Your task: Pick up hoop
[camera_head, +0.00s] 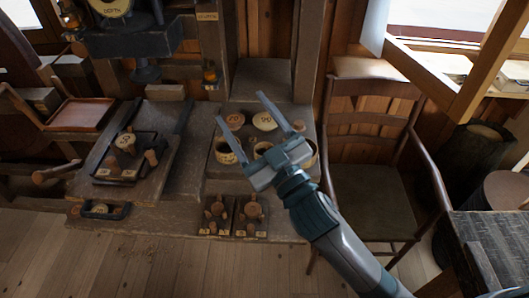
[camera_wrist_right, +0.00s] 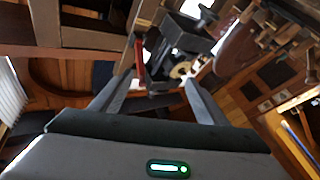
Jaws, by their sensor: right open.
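My right gripper (camera_head: 239,107) is open, its two fingers spread and pointing up and left above the middle of the workbench in the head view. No single thing can be surely told as the hoop. Ring-like round pieces, one at the left (camera_head: 225,152) and one at the right (camera_head: 309,153), sit in the bench below and behind the gripper, which partly hides the row. My left gripper is not in view.
Two pale labelled discs, left (camera_head: 235,121) and right (camera_head: 265,121), lie behind the rings. A dark tray (camera_head: 103,172) with turned pieces is at left. Small dark holders (camera_head: 250,216) stand at the bench front. A wooden chair (camera_head: 372,185) stands at right. Bare floor (camera_head: 130,270) lies in front.

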